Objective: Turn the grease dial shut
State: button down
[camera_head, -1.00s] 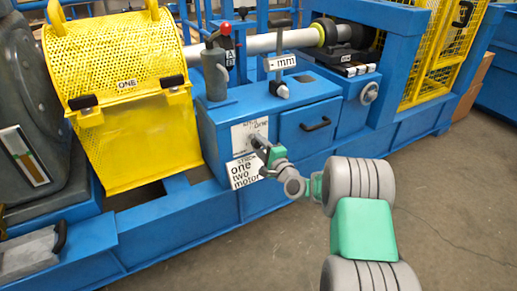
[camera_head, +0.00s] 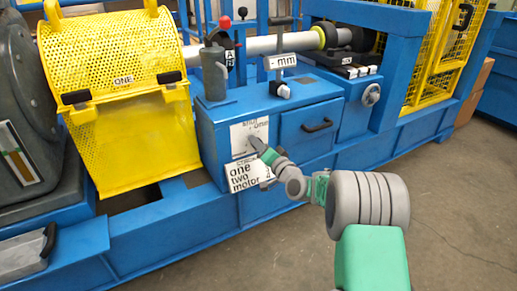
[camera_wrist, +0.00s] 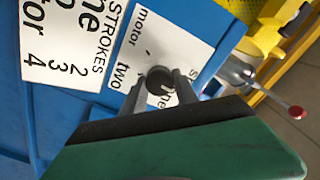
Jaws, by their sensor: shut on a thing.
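The grease dial is a small dark round knob (camera_wrist: 160,80) in the middle of a white plate (camera_wrist: 181,48) lettered "motor" and "two". In the wrist view, my gripper (camera_wrist: 163,84) has one finger on each side of the knob and is shut on it. The fingers hide part of the plate's lettering, so the dial's setting cannot be read. In the head view, my gripper (camera_head: 256,144) reaches the plate (camera_head: 240,136) on the blue cabinet's front, and its fingers cover the knob.
A white "STROKES" label (camera_head: 239,172) sits just below the plate. A drawer with a black handle (camera_head: 316,126) is to the right. A grey pump with a red-knobbed lever (camera_head: 224,23) stands on top. A yellow mesh guard (camera_head: 112,60) is left. The floor at front right is clear.

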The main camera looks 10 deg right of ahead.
jog(key=shift+n, duration=0.6)
jog(key=c, duration=0.9)
grip_release()
jog(key=shift+c, duration=0.2)
jog(key=p+v, duration=0.2)
jog(key=v, duration=0.6)
